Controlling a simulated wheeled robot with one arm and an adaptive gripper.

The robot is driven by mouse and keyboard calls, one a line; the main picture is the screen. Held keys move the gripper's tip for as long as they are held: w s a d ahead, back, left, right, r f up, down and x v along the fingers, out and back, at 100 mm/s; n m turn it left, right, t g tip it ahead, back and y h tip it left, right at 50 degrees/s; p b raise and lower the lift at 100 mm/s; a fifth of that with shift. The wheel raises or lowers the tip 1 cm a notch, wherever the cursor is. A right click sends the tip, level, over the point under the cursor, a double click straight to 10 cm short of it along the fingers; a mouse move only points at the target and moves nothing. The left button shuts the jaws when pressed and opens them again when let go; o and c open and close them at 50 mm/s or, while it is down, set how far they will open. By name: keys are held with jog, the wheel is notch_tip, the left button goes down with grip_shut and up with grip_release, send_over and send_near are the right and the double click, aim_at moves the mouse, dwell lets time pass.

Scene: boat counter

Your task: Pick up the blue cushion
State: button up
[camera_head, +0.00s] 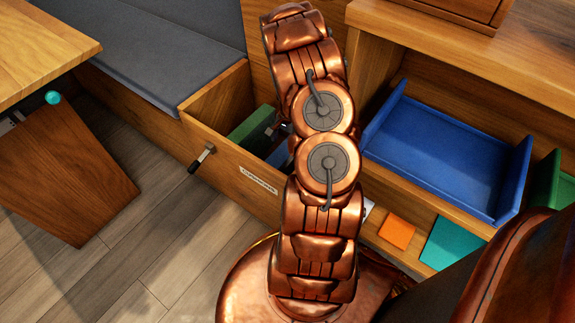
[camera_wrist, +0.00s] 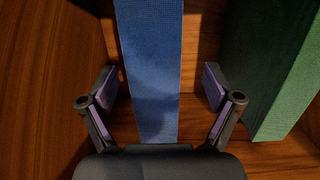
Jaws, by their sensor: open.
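The blue cushion (camera_wrist: 150,60) stands as a long upright slab in a wooden bin in the wrist view. A small part of the blue cushion (camera_head: 279,155) shows beside my arm in the head view. My gripper (camera_wrist: 158,82) is open, with one finger on each side of the cushion's near end. Gaps show between the fingers and the cushion, and I see no contact. In the head view my arm hides most of the gripper and the cushion.
A green cushion (camera_wrist: 285,70) stands right of the blue one, near the right finger; it also shows in the head view (camera_head: 250,127). The wooden bin (camera_head: 222,100) has a labelled front and black handle. A blue tray (camera_head: 440,150) sits on the shelf at right.

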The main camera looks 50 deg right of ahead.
jog(key=f, duration=0.1)
jog(key=f+b, duration=0.1)
jog(key=f, duration=0.1)
jog(key=f+b, duration=0.1)
jog(key=f, duration=0.1)
jog(key=shift+s+a, duration=0.15)
jog(key=shift+s, duration=0.25)
grip_shut()
dwell(0.4)
